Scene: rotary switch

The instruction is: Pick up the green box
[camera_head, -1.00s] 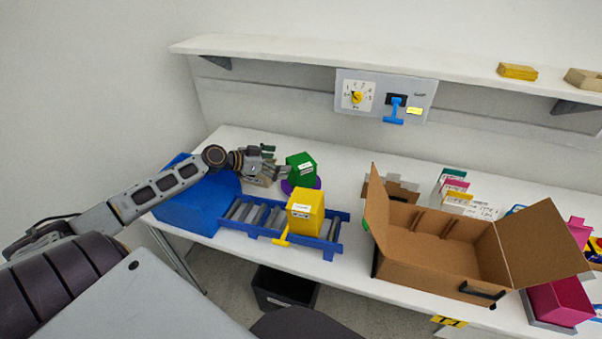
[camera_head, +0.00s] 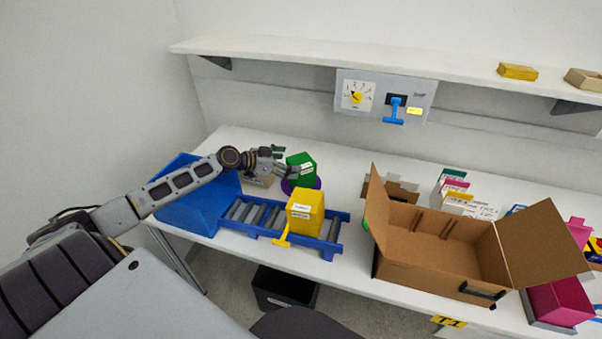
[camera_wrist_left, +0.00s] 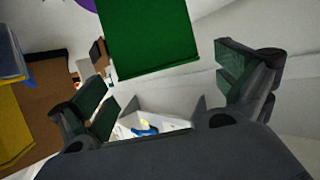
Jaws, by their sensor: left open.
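The green box (camera_head: 301,168) sits on a round purple base on the table, behind the roller conveyor. It has a white label on its front. My left gripper (camera_head: 282,160) is at the left side of the green box. In the left wrist view the green box (camera_wrist_left: 150,38) stands large ahead of my open left gripper (camera_wrist_left: 172,85), in line with the space between the two fingers. I cannot tell whether a finger touches it. My right gripper is not in view.
A yellow box (camera_head: 305,212) stands on the blue roller conveyor (camera_head: 247,213), with a blue bin (camera_head: 190,205) at its left end. An open cardboard box (camera_head: 425,254) stands to the right. A wall panel (camera_head: 385,95) with a dial hangs behind, below a shelf (camera_head: 370,63).

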